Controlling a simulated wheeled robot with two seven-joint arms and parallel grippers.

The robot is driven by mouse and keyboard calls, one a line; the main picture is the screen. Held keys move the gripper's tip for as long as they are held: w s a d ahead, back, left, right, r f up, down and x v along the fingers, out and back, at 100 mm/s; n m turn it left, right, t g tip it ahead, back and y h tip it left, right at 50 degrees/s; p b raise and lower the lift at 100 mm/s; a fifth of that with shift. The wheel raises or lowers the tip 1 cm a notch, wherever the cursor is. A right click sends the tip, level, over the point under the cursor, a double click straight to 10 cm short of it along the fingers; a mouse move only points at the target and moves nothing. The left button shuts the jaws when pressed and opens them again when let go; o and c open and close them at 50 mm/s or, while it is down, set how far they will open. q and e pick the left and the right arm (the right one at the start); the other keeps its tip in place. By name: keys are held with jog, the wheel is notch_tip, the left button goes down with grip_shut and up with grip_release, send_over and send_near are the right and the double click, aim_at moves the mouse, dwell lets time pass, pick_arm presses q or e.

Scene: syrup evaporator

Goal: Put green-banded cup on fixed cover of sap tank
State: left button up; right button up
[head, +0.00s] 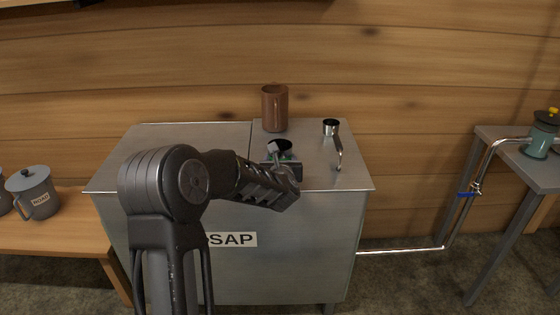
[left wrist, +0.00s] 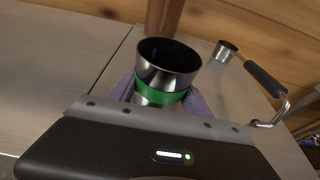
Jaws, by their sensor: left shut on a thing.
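The steel cup with a green band (left wrist: 165,75) is upright between the fingers of my left gripper (left wrist: 158,98), which is shut on it. In the head view the cup's dark mouth (head: 281,147) shows just beyond my left gripper (head: 284,160); the arm hides part of it. The sap tank (head: 310,225) has a top split by a seam. The plain left panel, which looks like the fixed cover (head: 190,138), is bare where visible. The cup is over the right panel (head: 312,155), which has a handle (head: 338,152); I cannot tell whether it touches. My right gripper is out of view.
A brown mug (head: 274,108) stands behind the cup, and a small steel cup (head: 330,127) stands near the handle. A grey mug (head: 34,190) is on the wooden bench at left. A grey table (head: 520,165) with a green lidded vessel (head: 541,138) is at right.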

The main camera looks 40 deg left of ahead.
pick_arm(q)
jog(key=shift+f+b, duration=0.15)
jog(key=shift+b, duration=0.15)
jog(key=o, duration=1.4)
jog(key=shift+r+p, duration=0.3)
jog(key=shift+p, duration=0.1)
jog(key=v, duration=1.2)
jog(key=shift+s+f, duration=0.1)
